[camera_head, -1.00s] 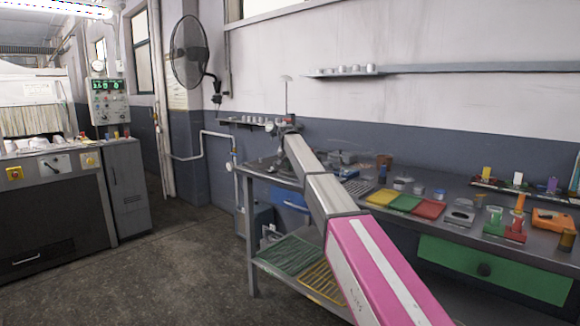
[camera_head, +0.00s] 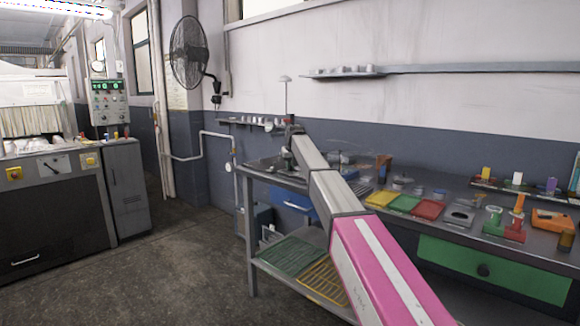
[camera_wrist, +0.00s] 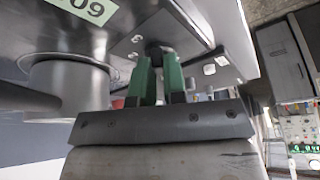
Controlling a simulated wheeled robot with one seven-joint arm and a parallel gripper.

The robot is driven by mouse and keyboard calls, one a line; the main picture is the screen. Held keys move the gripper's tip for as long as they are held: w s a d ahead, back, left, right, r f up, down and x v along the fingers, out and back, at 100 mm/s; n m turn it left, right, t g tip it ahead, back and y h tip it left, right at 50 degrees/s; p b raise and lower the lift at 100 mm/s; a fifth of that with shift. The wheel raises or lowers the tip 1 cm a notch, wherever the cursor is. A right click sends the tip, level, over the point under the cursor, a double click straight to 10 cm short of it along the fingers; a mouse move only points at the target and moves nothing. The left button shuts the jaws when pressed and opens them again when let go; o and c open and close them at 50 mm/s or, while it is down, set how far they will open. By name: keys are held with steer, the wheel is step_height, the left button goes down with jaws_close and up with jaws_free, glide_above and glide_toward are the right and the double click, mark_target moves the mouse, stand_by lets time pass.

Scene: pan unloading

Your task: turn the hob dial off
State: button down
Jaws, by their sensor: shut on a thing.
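In the wrist view my gripper (camera_wrist: 160,75) has two green fingers closed around a small dark knob (camera_wrist: 155,47), which I take for the hob dial. The knob sits on a dark metal panel (camera_wrist: 185,20) and is mostly hidden between the fingertips, so its pointer angle cannot be read. In the head view my arm reaches to the far left end of the workbench. There the gripper and the dial are too small and covered by the arm to make out.
In the wrist view a grey metal cylinder (camera_wrist: 68,85) stands close left of the fingers, near a pale number label (camera_wrist: 88,8). The workbench (camera_head: 405,215) holds coloured trays and small parts to the right of my arm. Open floor (camera_head: 190,250) lies left of the bench.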

steer(key=n+y, duration=0.1)
steer(key=n, duration=0.2)
steer(key=n+g, duration=0.1)
steer(key=n, duration=0.2)
steer(key=shift+w+d+f+y, duration=0.1)
steer(key=shift+d+f+y, duration=0.1)
steer(key=shift+y, duration=0.2)
steer(key=shift+g, duration=0.3)
steer(key=c, duration=1.2)
jaws_free()
steer(key=shift+a+f, duration=0.1)
steer(key=shift+r, duration=0.2)
steer(key=v, duration=1)
steer(key=shift+d+r, duration=0.2)
steer(key=shift+r, duration=0.05)
